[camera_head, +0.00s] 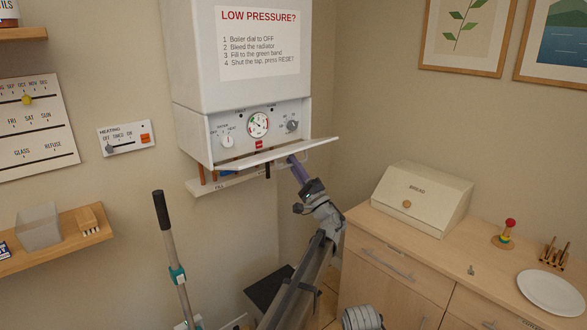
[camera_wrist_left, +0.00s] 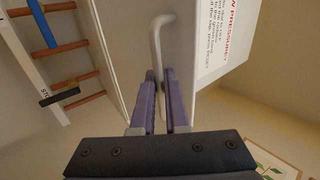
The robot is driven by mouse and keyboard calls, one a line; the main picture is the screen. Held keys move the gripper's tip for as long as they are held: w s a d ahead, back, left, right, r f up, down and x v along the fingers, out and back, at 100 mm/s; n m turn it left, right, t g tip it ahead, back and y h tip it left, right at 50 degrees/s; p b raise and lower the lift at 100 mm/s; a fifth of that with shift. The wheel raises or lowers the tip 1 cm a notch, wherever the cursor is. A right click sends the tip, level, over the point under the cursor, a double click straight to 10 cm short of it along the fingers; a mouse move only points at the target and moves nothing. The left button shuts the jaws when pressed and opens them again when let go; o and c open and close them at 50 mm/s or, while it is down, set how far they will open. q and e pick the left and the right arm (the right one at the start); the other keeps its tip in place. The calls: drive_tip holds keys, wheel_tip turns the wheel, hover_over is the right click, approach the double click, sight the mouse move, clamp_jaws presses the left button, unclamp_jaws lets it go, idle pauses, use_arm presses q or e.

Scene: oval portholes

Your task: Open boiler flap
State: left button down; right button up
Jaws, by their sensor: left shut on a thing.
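The white boiler (camera_head: 245,60) hangs on the wall in the head view. Its flap (camera_head: 262,156) is swung down and sticks out below the control panel, leaving the dials exposed. My left gripper (camera_head: 294,162) reaches up from below to the flap's right part. In the left wrist view, its purple fingers (camera_wrist_left: 162,82) are shut on the pale bar handle (camera_wrist_left: 158,45) of the flap (camera_wrist_left: 122,40). My right gripper is not in view.
The panel has a pressure gauge (camera_head: 258,124) and two dials. Copper pipes and a FILL strip (camera_head: 215,186) lie beneath the boiler. A mop handle (camera_head: 173,245) stands to the left. A counter with a bread box (camera_head: 422,197) is at right.

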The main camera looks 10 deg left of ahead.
use_arm(q)
drive_tip(key=shift+f+b, duration=0.3)
drive_tip(key=shift+b, duration=0.15)
drive_tip(key=c, duration=1.2)
unclamp_jaws()
drive_tip(key=shift+a, duration=0.1)
drive_tip(key=b+v, duration=0.5)
drive_tip(key=v, duration=0.3)
drive_tip(key=shift+w+a, duration=0.1)
drive_tip(key=shift+c, duration=0.2)
